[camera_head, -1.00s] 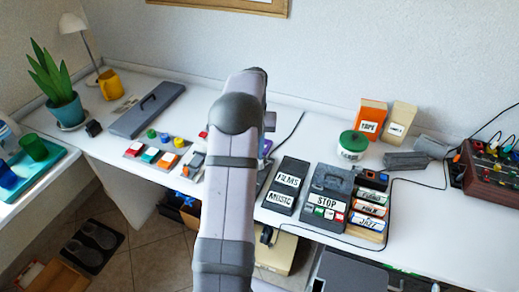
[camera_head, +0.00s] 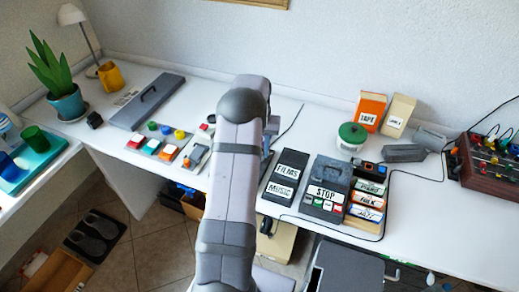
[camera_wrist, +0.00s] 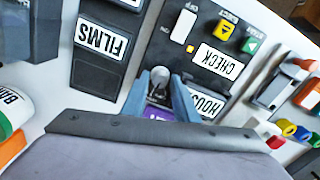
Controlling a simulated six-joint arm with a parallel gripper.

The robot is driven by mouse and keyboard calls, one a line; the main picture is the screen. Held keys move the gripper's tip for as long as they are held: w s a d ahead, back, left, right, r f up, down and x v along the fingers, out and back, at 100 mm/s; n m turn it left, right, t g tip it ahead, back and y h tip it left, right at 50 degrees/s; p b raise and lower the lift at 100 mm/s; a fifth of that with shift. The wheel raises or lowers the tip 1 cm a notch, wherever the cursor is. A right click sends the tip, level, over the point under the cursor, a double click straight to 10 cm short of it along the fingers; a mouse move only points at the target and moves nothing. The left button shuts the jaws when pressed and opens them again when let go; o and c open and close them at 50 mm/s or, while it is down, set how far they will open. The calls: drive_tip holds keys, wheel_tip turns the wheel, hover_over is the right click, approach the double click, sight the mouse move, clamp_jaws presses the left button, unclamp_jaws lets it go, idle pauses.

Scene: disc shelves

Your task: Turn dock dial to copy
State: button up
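In the wrist view, the dark dock (camera_wrist: 222,40) lies beyond my fingers, with a yellow EJECT button (camera_wrist: 224,35), a green START button (camera_wrist: 251,46) and white labels reading CHECK (camera_wrist: 217,62) and, partly hidden, HOUSE (camera_wrist: 207,104). A small grey round-topped knob (camera_wrist: 160,73), apparently the dial, stands at the dock's near edge. My gripper (camera_wrist: 160,86) is open, with one blue-grey finger on each side of the knob. I cannot tell whether they touch it. A purple part (camera_wrist: 158,115) shows between the fingers. In the head view, my arm hides my gripper and most of the dock.
In the head view, the FILMS/MUSIC holder (camera_head: 283,178) and STOP box (camera_head: 327,188) stand right of my arm. Coloured blocks (camera_head: 160,143) and a grey case (camera_head: 148,102) lie left. A green-lidded jar (camera_head: 351,138) stands farther back. Bare table shows behind my arm.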

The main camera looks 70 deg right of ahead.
drive_tip(key=shift+f, duration=0.25)
clamp_jaws()
drive_tip(key=shift+n, duration=0.3)
drive_tip(key=n+p, duration=0.1)
drive_tip(key=n, duration=0.2)
drive_tip(key=shift+r+n, duration=0.1)
drive_tip(key=shift+n, duration=0.2)
drive_tip(key=shift+d+n+p, duration=0.1)
drive_tip(key=shift+n+p, duration=0.35)
drive_tip(key=shift+n, duration=1.85)
